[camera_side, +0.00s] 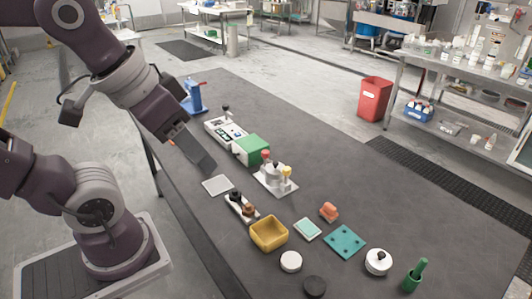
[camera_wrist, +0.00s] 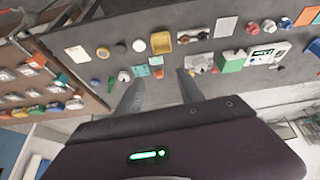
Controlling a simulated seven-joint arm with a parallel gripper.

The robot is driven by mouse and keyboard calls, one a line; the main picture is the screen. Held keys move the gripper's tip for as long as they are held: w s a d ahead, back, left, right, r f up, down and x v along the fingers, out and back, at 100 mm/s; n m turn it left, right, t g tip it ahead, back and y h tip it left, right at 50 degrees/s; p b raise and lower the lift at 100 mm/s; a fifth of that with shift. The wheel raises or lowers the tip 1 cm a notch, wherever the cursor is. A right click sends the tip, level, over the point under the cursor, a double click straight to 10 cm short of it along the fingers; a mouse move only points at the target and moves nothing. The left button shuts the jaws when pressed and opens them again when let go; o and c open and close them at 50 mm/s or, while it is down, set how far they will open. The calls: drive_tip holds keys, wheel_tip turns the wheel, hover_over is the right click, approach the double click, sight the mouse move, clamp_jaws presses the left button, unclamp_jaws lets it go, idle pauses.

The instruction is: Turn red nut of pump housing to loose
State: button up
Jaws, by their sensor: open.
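The pump housing (camera_side: 275,182) is a pale metal block on a flat plate, on the dark table in the middle of the side view. A small red nut (camera_side: 265,155) shows at its back left, and a yellow part (camera_side: 286,172) at its right.
A green box (camera_side: 251,149) and a white panel device (camera_side: 225,130) stand behind the housing. A dark-knobbed block (camera_side: 241,206), yellow bin (camera_side: 269,233), orange piece (camera_side: 328,211) and teal plate (camera_side: 344,242) lie in front. The table right of the housing is clear.

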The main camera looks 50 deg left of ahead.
drive_tip(key=w+a+r+n+g, duration=0.1)
drive_tip(key=w+a+r+n, duration=0.2)
drive_tip(key=w, duration=0.7)
drive_tip(key=n+g, duration=0.4)
drive_tip(key=n, duration=0.8)
hover_over(265, 152)
wheel_tip(265, 152, down, 20)
drive_tip(key=shift+w+f, duration=0.15)
drive_tip(key=shift+f, duration=0.1)
wheel_tip(265, 152, down, 6)
drive_tip(key=shift+a+r, duration=0.1)
drive_tip(key=shift+r, duration=0.05)
drive_tip(key=shift+f, duration=0.55)
clamp_jaws()
